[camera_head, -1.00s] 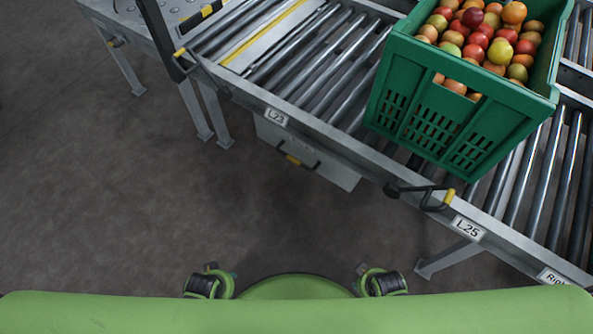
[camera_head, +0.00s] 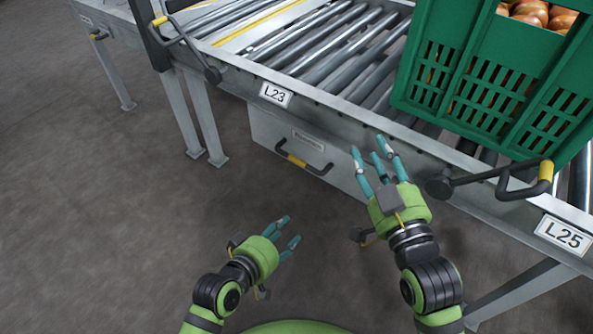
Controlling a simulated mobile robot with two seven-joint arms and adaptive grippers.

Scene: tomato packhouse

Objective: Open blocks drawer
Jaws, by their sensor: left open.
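A grey drawer (camera_head: 265,133) hangs under the roller conveyor in the middle of the head view and looks shut. Its front has a small label, too small to read, and a dark bar handle with a yellow grip (camera_head: 297,160). My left gripper (camera_head: 286,237) is open and empty, below and apart from the handle. My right gripper (camera_head: 372,163) has its fingers spread and is empty. It is to the right of the handle, in front of the drawer's right end, which it partly hides.
The conveyor frame carries an L23 plate (camera_head: 275,95) and an L25 plate (camera_head: 563,236). A green crate (camera_head: 480,65) of tomatoes stands on the rollers at the right. A yellow-tipped lever (camera_head: 545,171) juts out near my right gripper. The floor at left is clear.

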